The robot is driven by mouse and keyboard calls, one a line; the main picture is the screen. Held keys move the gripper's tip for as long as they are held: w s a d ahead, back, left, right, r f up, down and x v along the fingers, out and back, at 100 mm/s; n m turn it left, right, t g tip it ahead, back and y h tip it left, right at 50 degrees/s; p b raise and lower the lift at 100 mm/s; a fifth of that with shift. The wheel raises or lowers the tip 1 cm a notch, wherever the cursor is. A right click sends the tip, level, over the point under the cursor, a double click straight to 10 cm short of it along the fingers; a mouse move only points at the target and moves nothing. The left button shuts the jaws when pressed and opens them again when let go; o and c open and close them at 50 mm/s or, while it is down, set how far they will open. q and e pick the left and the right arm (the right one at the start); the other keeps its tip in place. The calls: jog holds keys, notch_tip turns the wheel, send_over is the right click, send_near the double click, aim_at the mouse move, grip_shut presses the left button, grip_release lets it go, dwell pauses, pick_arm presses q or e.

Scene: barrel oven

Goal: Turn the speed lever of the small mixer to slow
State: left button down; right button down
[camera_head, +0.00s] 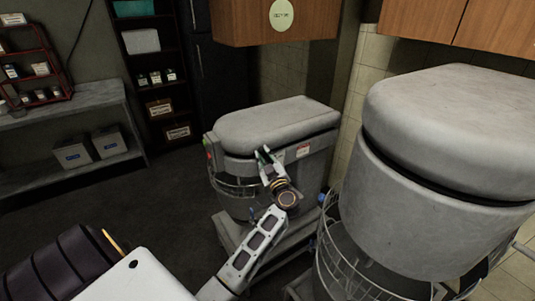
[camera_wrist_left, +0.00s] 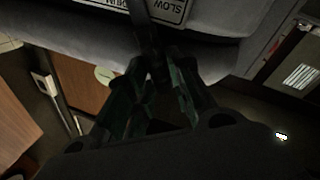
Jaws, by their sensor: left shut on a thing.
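The small mixer (camera_head: 280,123) is grey with a rounded lid and a wire guard, and stands in the middle of the head view. My left gripper (camera_head: 263,157) is at the mixer's side, just below the lid. In the left wrist view the dark speed lever (camera_wrist_left: 142,25) runs down between the fingers of my left gripper (camera_wrist_left: 157,82), which are shut on it. A speed label (camera_wrist_left: 165,8) reading SLOW shows beside the lever, upside down and partly cut off. In the head view the gripper hides the lever. My right gripper is in neither view.
A larger grey mixer (camera_head: 430,210) with a wire guard (camera_head: 345,270) stands close on the right. Wooden cabinets (camera_head: 275,18) hang above. A shelf unit (camera_head: 155,70) and a grey bench (camera_head: 95,95) are at the back left. The dark floor between is clear.

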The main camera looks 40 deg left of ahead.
pick_arm(q)
jog(key=shift+s+f+n, duration=0.2)
jog(key=shift+f+n, duration=0.1)
jog(key=c, duration=1.5)
grip_release()
jog(key=shift+c, duration=0.2)
jog(key=shift+o, duration=1.4)
jog(key=shift+s, duration=0.1)
jog(key=shift+r, duration=0.1)
jog(key=v, duration=1.2)
jog(key=shift+d+f, duration=0.1)
jog(key=shift+f, duration=0.15)
